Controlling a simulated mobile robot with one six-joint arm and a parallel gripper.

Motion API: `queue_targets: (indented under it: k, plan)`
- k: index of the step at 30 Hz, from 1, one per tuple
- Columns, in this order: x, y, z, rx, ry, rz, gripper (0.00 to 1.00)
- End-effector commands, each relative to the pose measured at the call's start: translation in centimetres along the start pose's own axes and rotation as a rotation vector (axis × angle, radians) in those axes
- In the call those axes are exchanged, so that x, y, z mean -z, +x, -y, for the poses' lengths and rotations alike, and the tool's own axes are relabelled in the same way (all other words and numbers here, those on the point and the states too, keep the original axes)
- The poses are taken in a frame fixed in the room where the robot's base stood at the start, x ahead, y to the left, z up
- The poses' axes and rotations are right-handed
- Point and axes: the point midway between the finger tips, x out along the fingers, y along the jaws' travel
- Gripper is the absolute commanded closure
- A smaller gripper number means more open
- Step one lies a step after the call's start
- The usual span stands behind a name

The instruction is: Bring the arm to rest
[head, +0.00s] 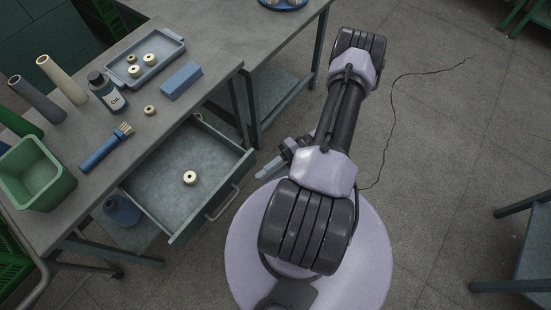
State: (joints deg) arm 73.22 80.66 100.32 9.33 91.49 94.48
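My arm stands on its round pale base right of the bench and is folded, its elbow up at the top and its wrist low beside the drawer. My gripper (268,167) is partly hidden behind my arm links, just right of the open drawer's front corner. One pale finger shows, pointing left and down. I cannot tell the gap between the fingers, and I see nothing held.
The open drawer (158,180) juts toward me with a small ring (190,178) in it. The bench holds a tray (167,47) of rings, an oil bottle (107,93), a brush (105,146), a blue block (181,80), cones and a green bin (37,173). Floor at right is mostly clear.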

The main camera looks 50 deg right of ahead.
Motion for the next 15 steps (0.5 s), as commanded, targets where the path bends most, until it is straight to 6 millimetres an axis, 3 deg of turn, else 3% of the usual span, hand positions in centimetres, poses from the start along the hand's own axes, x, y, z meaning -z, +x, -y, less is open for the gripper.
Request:
queue_targets:
  k: [3, 6, 15]
  plan:
    - [0.0, -2.2, 0.0, 0.000, -0.001, 0.002, 0.80]
    - [0.0, -3.2, 0.0, 0.000, 0.000, 0.001, 0.80]
    - [0.0, -3.4, 0.0, 0.001, 0.000, -0.001, 0.80]
